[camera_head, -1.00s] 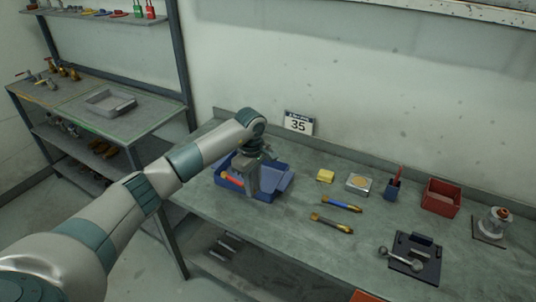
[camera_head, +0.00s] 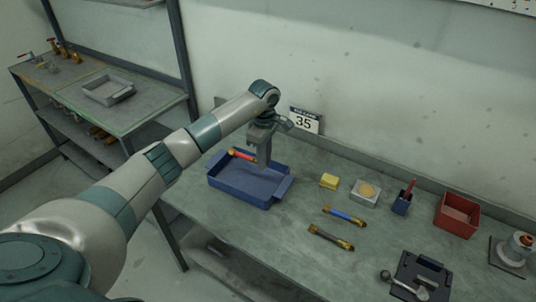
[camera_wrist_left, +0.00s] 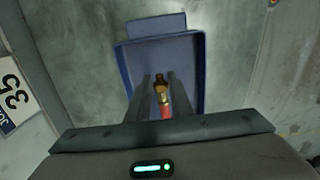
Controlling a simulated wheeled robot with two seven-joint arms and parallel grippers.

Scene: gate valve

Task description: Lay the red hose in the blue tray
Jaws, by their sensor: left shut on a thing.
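The red hose (camera_head: 241,154), a short piece with brass ends, is in my left gripper (camera_head: 264,161). The gripper is shut on it, with the fingers pointing down over the blue tray (camera_head: 238,188). In the head view the hose shows across the tray's back rim, apparently held above the tray floor. In the left wrist view the red hose (camera_wrist_left: 166,111) and a brass end show between the two fingers (camera_wrist_left: 160,95), with the blue tray (camera_wrist_left: 125,68) below. The fingers hide part of the hose. My right gripper is not in view.
A blue hose (camera_head: 345,215) and a dark hose (camera_head: 329,237) lie right of the tray. A number sign (camera_head: 305,121) stands at the back.

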